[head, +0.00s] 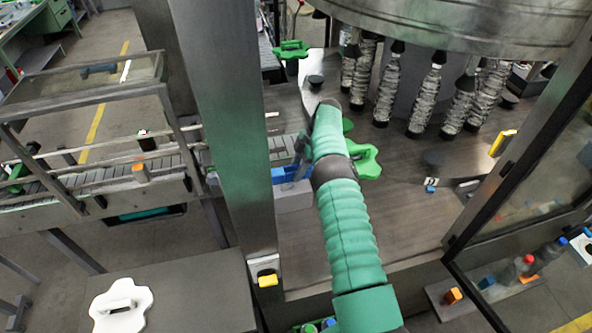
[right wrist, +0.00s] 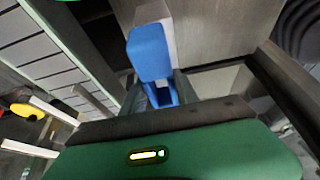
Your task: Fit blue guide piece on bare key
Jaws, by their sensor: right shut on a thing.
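The blue guide piece (head: 284,174) is inside the machine, left of my green right arm, above a pale grey block (head: 293,198). In the right wrist view the blue guide piece (right wrist: 150,55) stands between the fingers of my right gripper (right wrist: 158,92), which is shut on it. In the head view my right gripper (head: 299,157) is partly hidden by its own arm. A pale grey block (right wrist: 153,12) shows right behind the blue piece; I cannot tell whether they touch. I cannot make out the bare key for certain. My left gripper is not in view.
A dark steel post (head: 225,120) stands left of the arm, with a conveyor (head: 110,195) beyond it. Green star-shaped parts (head: 367,161) lie on the machine deck (head: 400,200). A carousel (head: 450,25) hangs above. A white star-shaped part (head: 121,308) lies on a grey table.

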